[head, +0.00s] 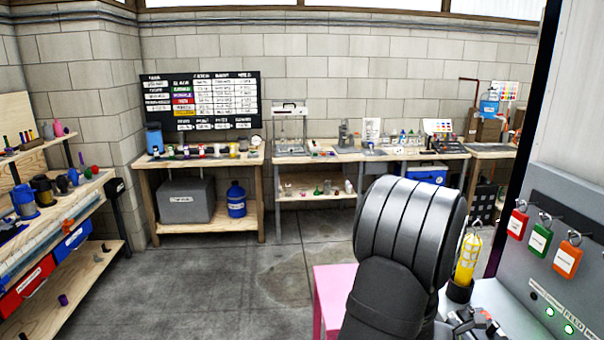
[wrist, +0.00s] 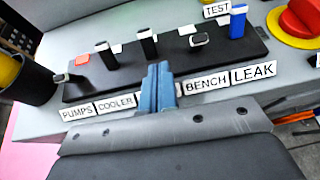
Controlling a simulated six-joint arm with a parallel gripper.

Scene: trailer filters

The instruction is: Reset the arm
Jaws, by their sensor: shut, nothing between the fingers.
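My gripper (wrist: 158,72) shows in the wrist view as blue fingers closed together, with nothing between them. The fingers are in front of a black switch panel (wrist: 222,62) and hide one label between COOLER and BENCH. I cannot tell whether the fingertips touch the panel. Several toggle switches stand on it, one with a blue body (wrist: 237,22). Labels read PUMPS, COOLER, BENCH, LEAK and TEST. In the head view my dark arm fills the lower middle, and the gripper itself is not clear there.
A red mushroom button (wrist: 302,14) on a yellow base is right of the panel. A yellow cylinder (head: 467,258) stands in a dark holder at the console's left. Red (head: 517,224), green (head: 539,240) and orange (head: 567,260) tags hang on hooks. A pink surface (head: 328,300) lies left of my arm.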

